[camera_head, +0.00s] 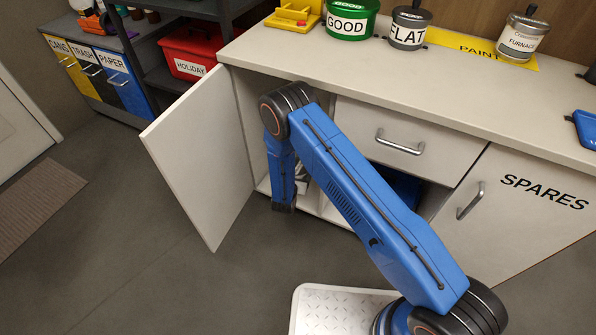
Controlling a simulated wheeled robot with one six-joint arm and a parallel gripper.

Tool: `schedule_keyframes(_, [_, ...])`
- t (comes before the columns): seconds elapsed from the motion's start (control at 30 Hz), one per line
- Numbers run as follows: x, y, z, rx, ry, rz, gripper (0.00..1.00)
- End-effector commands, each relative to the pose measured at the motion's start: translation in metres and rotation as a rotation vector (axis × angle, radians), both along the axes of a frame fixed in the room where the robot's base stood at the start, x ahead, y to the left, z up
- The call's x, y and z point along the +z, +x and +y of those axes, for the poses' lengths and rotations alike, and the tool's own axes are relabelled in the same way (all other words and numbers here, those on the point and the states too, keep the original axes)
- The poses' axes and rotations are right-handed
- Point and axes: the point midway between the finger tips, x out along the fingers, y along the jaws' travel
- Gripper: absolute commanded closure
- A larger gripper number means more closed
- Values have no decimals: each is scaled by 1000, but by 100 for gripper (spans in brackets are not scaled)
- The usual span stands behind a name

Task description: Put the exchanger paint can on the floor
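No can with the word exchanger on it can be read in this view. A silver paint can (521,38) labelled FURNACE stands upright on the yellow PAINT strip (465,43) on the counter. My arm reaches down and left to the open cabinet (248,115) under the counter. My gripper (284,207) is low, in front of the cabinet opening; its fingers are too small and dark to tell open from shut. A small pale object (302,182) shows partly behind it; I cannot tell what it is. Most of the cabinet's inside is hidden by my arm.
The cabinet door (200,150) stands wide open to the left. GOOD (351,20) and FLAT (408,26) containers stand on the counter (450,85). A drawer (400,140) and the SPARES door (535,205) are shut. The grey floor (130,225) is clear at left.

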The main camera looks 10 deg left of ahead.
Motion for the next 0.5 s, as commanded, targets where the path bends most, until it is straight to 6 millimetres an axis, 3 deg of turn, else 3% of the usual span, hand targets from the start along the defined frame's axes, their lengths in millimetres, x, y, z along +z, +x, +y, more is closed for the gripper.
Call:
schedule_keyframes(0.27, [-1,1,1,0,1,-3,83])
schedule_keyframes(0.3, [-2,0,0,0,0,0,16])
schedule_keyframes(0.37, [-2,0,0,0,0,0,2])
schedule_keyframes(0.5, [-2,0,0,0,0,0,2])
